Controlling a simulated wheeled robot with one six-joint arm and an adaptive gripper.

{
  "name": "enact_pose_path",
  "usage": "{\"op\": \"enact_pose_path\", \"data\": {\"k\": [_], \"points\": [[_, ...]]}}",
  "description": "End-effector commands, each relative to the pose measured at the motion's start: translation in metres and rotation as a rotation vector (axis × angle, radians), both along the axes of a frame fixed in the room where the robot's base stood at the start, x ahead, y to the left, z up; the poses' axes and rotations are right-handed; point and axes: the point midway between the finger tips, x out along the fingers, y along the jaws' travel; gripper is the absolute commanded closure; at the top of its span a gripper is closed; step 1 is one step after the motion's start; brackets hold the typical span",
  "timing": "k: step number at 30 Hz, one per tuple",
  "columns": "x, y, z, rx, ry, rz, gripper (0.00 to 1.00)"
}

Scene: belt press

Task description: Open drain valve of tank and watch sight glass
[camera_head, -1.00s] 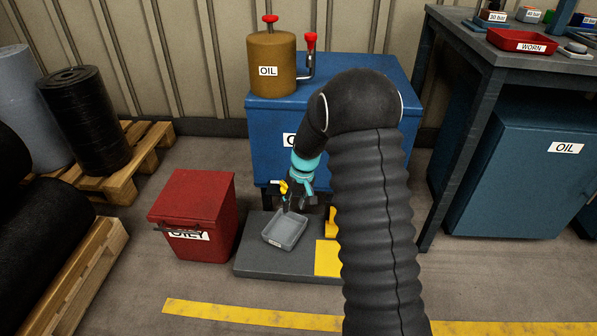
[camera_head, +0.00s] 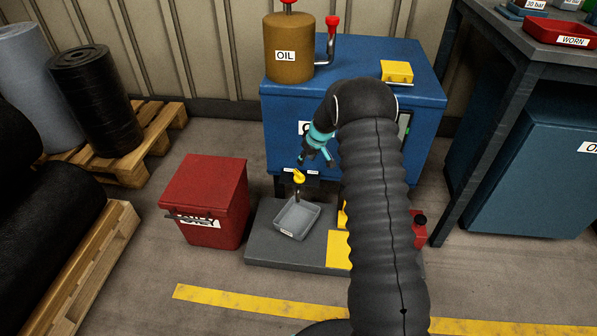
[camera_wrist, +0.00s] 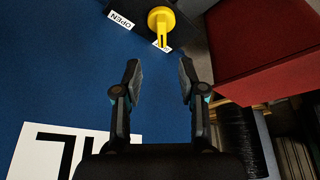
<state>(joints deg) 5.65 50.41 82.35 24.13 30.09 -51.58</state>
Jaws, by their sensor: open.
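The blue tank (camera_head: 285,115) stands behind the arm, its front partly hidden by it. The yellow drain valve handle (camera_head: 299,178) is low on the tank's front, above a grey tray (camera_head: 298,217). In the wrist view the yellow handle (camera_wrist: 161,20) shows beyond the fingertips, near an OPEN label (camera_wrist: 121,20). My gripper (camera_head: 312,157) is open and empty, just above and apart from the handle; the wrist view shows its fingers (camera_wrist: 160,75) spread. A tall narrow strip, seemingly the sight glass (camera_head: 404,128), shows beside my arm, partly covered; its level is unclear.
A red bin (camera_head: 206,200) stands left of the tray. A workbench (camera_head: 490,75) stands right. Rolls on pallets (camera_head: 150,135) are left. Floor in front is clear.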

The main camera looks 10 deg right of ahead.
Motion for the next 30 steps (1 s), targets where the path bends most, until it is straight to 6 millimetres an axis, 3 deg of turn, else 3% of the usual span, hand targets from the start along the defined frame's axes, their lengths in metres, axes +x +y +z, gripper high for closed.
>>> {"op": "enact_pose_path", "data": {"k": [9, 15, 21, 30], "points": [[0.019, 0.013, -0.055, 0.000, 0.003, 0.004, 0.59], [0.029, 0.018, -0.081, 0.000, 0.002, 0.004, 0.59], [0.035, 0.021, -0.095, 0.000, 0.001, 0.004, 0.59], [0.036, 0.022, -0.099, 0.000, 0.001, 0.004, 0.59]]}}
